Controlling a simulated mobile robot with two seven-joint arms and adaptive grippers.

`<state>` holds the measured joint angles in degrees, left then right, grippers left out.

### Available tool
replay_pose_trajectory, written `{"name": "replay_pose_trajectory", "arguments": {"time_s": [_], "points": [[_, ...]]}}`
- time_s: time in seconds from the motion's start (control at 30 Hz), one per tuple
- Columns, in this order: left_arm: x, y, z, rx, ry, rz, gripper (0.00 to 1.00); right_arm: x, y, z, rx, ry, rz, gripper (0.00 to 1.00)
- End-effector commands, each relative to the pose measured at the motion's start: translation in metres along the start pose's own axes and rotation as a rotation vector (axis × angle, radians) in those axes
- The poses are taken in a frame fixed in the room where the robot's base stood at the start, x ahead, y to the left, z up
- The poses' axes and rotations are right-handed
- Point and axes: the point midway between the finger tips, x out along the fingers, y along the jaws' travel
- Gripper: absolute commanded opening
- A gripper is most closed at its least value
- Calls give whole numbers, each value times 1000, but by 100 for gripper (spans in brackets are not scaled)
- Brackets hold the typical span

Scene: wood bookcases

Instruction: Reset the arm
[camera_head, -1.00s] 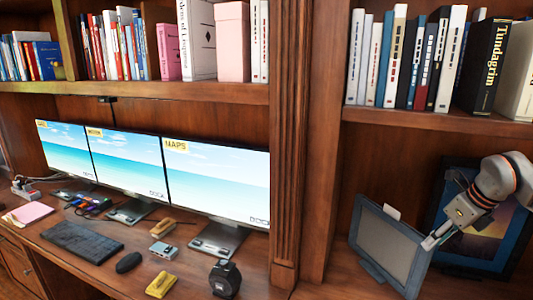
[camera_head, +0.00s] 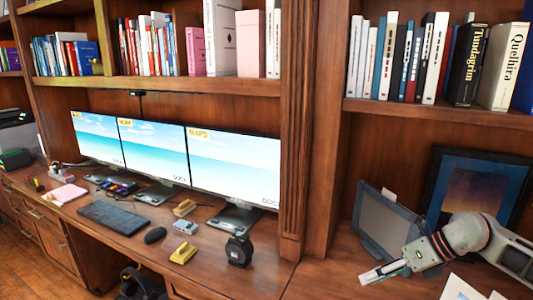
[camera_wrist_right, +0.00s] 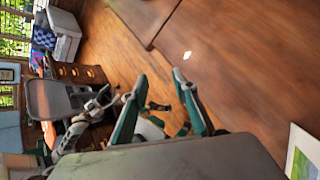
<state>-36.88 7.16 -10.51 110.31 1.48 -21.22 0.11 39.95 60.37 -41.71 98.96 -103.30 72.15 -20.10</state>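My right arm (camera_head: 455,240) comes in from the lower right of the head view. Its gripper (camera_head: 372,276) points left, low over the right-hand desk surface and in front of the grey framed panel. In the right wrist view the two teal-edged fingers of this gripper (camera_wrist_right: 160,78) stand apart with nothing between them, so it is open. My left gripper does not show in the head view.
A grey framed panel (camera_head: 384,225) and a dark picture frame (camera_head: 470,193) lean at the back right. A wooden divider (camera_head: 297,130) separates this bay from the desk with three monitors (camera_head: 233,165). A black round object (camera_head: 239,250) stands near the divider. Papers (camera_head: 462,289) lie at lower right.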

Motion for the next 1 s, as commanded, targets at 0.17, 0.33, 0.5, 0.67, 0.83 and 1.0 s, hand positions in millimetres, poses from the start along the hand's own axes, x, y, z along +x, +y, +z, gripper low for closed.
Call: {"name": "replay_pose_trajectory", "arguments": {"time_s": [0.17, 0.33, 0.5, 0.67, 0.83, 1.0], "points": [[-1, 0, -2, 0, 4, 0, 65, 75, 96, -10, 212, -150, 368, 28], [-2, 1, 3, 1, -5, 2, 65, 101, 148, -6, 551, -329, 644, 28], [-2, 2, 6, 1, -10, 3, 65, 114, 145, -13, 996, -509, 812, 28], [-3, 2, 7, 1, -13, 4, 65, 132, 104, -53, 1482, -663, 858, 28], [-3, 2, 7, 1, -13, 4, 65, 162, 53, -145, 2029, -788, 781, 28], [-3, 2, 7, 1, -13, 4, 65, 185, 33, -242, 2434, -848, 644, 28]]}}
